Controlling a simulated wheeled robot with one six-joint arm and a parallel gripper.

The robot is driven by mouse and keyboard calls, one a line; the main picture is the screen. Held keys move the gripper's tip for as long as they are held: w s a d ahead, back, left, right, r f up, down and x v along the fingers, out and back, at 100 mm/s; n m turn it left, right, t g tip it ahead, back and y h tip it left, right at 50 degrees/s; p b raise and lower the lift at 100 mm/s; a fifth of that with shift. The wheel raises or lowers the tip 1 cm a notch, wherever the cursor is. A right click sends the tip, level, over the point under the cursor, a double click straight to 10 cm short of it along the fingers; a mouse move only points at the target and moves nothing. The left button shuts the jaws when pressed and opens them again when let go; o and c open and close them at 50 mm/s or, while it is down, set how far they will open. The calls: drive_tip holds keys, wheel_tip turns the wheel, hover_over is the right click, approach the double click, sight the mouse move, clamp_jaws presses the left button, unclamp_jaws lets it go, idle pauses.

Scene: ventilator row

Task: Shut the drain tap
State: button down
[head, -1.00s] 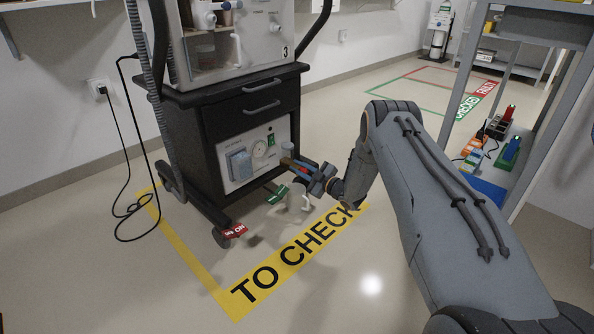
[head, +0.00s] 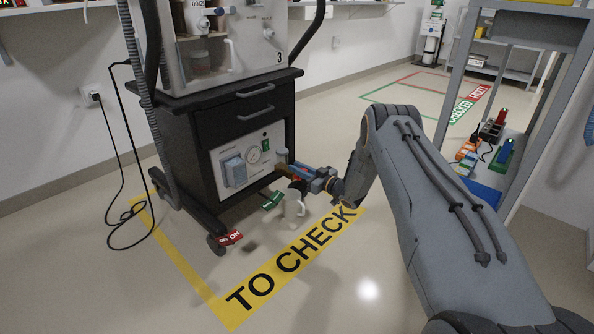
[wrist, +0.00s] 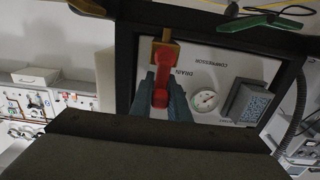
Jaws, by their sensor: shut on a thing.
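The drain tap has a brass body (wrist: 166,48) and a red lever (wrist: 160,82) in the wrist view, on the white panel (wrist: 205,65) marked DRAIN and COMPRESSOR. The lever points away from the brass body, roughly in line with it in the picture. My gripper (wrist: 163,98) is shut on the red lever, one finger on each side. In the head view my gripper (head: 300,172) is at the right side of the cart's lower panel (head: 244,160). It hides most of the tap there.
A white jug (head: 293,207) is just below my gripper. The black cart (head: 215,125) stands beside the yellow TO CHECK marking (head: 290,260). A red tag (head: 229,238) and a green tag (head: 272,200) show low by the cart. A grey rack (head: 455,90) stands at right.

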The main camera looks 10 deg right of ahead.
idle(0.4)
drive_tip(key=c, duration=1.7)
unclamp_jaws()
drive_tip(key=p+v, duration=0.3)
drive_tip(key=v, duration=0.5)
drive_tip(key=shift+w, duration=0.1)
